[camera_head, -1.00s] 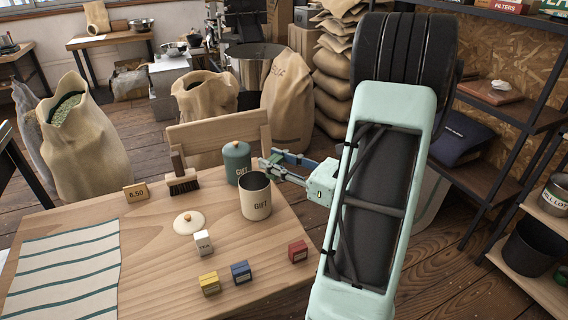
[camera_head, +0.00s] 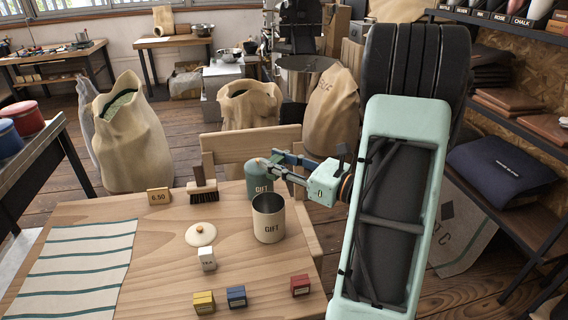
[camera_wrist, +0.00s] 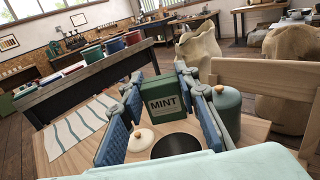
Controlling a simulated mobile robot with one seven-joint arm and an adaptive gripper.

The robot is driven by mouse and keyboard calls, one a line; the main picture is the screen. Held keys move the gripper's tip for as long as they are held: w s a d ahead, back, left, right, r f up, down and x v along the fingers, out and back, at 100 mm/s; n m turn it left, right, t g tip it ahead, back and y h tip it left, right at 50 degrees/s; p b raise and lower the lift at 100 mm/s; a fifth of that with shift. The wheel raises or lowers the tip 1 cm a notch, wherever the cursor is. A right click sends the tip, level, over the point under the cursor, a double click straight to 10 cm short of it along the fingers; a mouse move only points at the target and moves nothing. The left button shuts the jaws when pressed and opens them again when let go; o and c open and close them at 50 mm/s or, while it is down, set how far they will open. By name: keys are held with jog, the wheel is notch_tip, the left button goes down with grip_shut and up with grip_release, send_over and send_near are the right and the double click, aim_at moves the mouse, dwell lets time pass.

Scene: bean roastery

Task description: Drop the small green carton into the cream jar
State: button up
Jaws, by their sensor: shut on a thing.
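My gripper (camera_head: 274,163) is shut on the small green carton (camera_wrist: 174,101), which is marked MINT. The wrist view shows the carton upright between the blue fingers; in the head view I cannot make it out clearly. The cream jar (camera_head: 268,224), marked GIFT, stands open and upright on the table. Its dark opening (camera_wrist: 176,147) shows low in the wrist view, partly cut off by my gripper body. In the head view my gripper is above and behind the jar, in front of the top of the teal canister, apart from the jar.
The closed teal canister (camera_head: 258,186) stands just behind the jar. A cream lid (camera_head: 200,234), a white tea box (camera_head: 207,259), and yellow (camera_head: 203,302), blue (camera_head: 236,296) and red (camera_head: 300,285) boxes lie nearby.

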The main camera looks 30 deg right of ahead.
jog(key=shift+w, duration=0.2)
notch_tip(320, 180, down, 6)
jog(key=b, duration=0.4)
jog(key=shift+r+b, duration=0.1)
jog(key=shift+b, duration=0.3)
jog(key=o, duration=1.1)
send_near(276, 179)
jog(key=shift+w+d+f, duration=0.25)
jog(key=shift+d+f, duration=0.7)
jog(key=shift+d, duration=0.1)
